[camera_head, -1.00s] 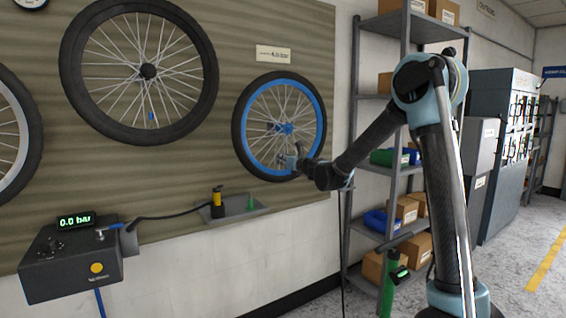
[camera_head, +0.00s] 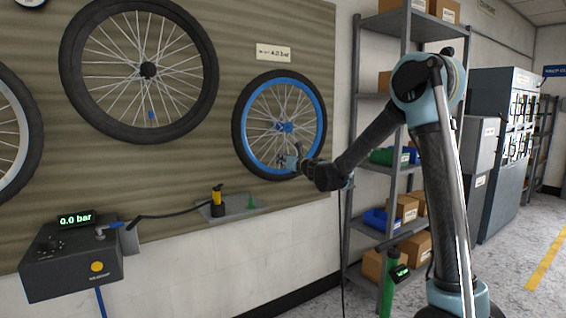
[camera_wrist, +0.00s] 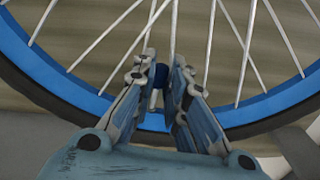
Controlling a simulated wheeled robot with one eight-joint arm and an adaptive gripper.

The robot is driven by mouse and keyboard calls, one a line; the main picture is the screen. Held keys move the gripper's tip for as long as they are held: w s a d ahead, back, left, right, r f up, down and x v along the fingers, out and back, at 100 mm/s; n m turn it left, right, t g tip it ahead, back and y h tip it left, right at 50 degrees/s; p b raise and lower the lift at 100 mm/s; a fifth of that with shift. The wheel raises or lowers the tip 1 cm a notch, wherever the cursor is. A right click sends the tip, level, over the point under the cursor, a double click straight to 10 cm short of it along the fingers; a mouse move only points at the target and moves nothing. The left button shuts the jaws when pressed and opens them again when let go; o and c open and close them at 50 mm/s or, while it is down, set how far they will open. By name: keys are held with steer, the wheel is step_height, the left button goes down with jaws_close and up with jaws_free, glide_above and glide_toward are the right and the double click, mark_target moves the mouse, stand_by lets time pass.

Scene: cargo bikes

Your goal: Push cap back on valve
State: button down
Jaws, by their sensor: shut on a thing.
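A blue-rimmed wheel (camera_head: 249,149) with a black tyre hangs on the wall board. In the wrist view its blue rim (camera_wrist: 97,103) curves behind my gripper (camera_wrist: 160,77). The fingers stand on both sides of a dark blue cap (camera_wrist: 161,72) and are shut on it. A short metallic valve stem (camera_wrist: 154,100) shows between the fingers, just below the cap and above the rim. I cannot tell how far the cap sits over the stem. In the head view my gripper (camera_head: 293,161) is at the wheel's lower right, and cap and valve are too small to make out.
A larger spoked wheel (camera_head: 75,90) hangs to the left. A box with a 0.0 bar display (camera_head: 75,219) and a small tray (camera_head: 245,210) with a yellow-black nozzle (camera_head: 217,201) are below. A shelf (camera_head: 383,25) stands right of the board. Spokes surround the fingers.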

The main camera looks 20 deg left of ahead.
steer(key=c, duration=1.2)
jaws_free()
steer(key=shift+s+d, duration=0.1)
steer(key=v, duration=1)
stand_by(0.5)
